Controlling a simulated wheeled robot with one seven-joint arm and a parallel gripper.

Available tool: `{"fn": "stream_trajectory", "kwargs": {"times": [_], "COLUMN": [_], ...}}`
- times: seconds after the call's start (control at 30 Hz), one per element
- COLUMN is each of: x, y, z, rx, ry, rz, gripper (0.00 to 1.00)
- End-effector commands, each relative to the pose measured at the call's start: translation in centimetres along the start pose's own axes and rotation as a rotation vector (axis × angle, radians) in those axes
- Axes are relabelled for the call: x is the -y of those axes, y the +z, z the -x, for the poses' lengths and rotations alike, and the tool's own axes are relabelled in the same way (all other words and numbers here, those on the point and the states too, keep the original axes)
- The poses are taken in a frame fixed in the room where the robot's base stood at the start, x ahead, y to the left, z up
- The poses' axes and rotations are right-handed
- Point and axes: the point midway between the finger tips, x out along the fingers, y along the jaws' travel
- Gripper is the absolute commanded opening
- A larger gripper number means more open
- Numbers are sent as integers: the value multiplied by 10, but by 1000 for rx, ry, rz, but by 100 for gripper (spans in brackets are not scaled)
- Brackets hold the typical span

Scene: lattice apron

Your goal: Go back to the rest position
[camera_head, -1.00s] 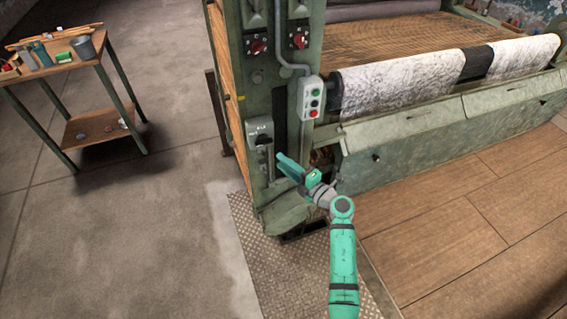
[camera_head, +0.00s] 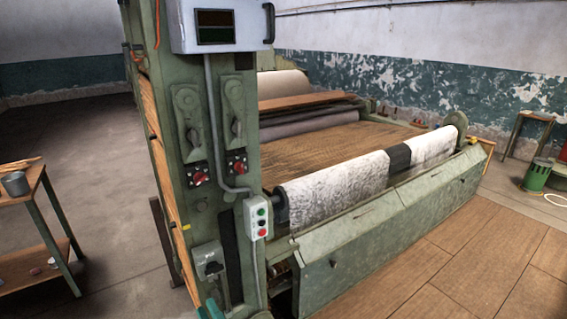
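Only a small teal tip of my gripper (camera_head: 213,310) shows, at the bottom edge of the head view, in front of the foot of the green machine column (camera_head: 207,225). The rest of my arm is out of the picture. Whether the fingers are open or shut cannot be seen. A grey switch box with a lever (camera_head: 209,262) sits on the column just above the tip. Whether the tip touches the column cannot be told.
The machine's long green front guard (camera_head: 385,235) runs to the right, with a white roll (camera_head: 335,190) above it. A push-button box (camera_head: 257,217) hangs on the column. A side table (camera_head: 30,190) stands left. Wooden floor (camera_head: 470,265) at right is clear.

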Motion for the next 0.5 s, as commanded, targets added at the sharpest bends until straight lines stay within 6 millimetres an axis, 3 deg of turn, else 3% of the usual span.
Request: {"fn": "stream_trajectory", "kwargs": {"times": [0.27,0.5], "x": [-4,-8], "y": [-36,-57], "z": [72,152], "rx": [174,349], "ry": [177,275], "rz": [-251,-432], "gripper": [29,29]}}
